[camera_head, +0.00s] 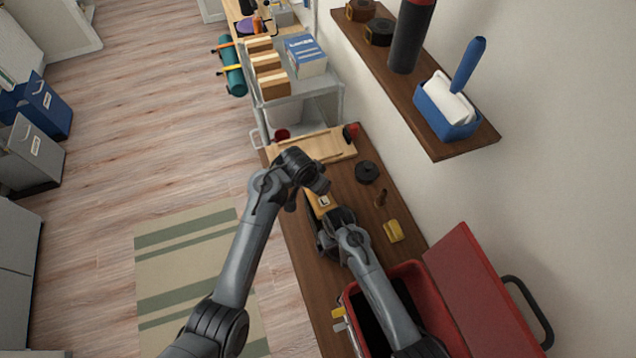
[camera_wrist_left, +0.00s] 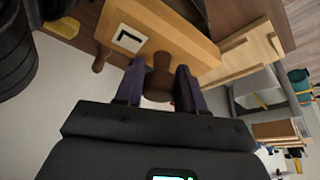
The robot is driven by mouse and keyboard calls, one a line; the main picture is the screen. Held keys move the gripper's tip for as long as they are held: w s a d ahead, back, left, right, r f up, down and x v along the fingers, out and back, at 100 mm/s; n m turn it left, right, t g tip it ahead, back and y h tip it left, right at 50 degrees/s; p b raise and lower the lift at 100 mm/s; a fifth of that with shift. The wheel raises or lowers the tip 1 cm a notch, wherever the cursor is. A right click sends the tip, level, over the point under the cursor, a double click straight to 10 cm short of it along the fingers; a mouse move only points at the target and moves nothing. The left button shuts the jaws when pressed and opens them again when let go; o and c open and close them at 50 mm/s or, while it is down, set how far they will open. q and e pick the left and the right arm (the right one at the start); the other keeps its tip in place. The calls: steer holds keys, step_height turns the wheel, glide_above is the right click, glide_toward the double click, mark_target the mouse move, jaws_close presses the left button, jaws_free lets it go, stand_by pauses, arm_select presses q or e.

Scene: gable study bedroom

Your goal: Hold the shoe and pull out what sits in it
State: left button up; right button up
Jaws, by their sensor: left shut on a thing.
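An orange-wood block (camera_head: 322,203) with a white, dark-marked label lies at the dark bench's front edge, between my two grippers. It also shows in the left wrist view (camera_wrist_left: 170,33). Nothing is plainly shoe-shaped; I cannot tell whether this block is the shoe. My left gripper (camera_head: 318,186) is over the block's far end. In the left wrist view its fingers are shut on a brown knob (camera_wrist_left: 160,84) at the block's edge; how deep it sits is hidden. My right gripper (camera_head: 327,222) is at the block's near end; its fingertips are hidden.
A red toolbox (camera_head: 412,275) with its lid raised stands at the near right. A yellow item (camera_head: 393,231), a small brown peg (camera_head: 381,198) and a black disc (camera_head: 366,172) stand behind the block. A pale board (camera_head: 325,147) lies beyond. A wall shelf (camera_head: 460,152) overhangs the right.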

stand_by(0.4)
stand_by(0.3)
steer(key=o, duration=1)
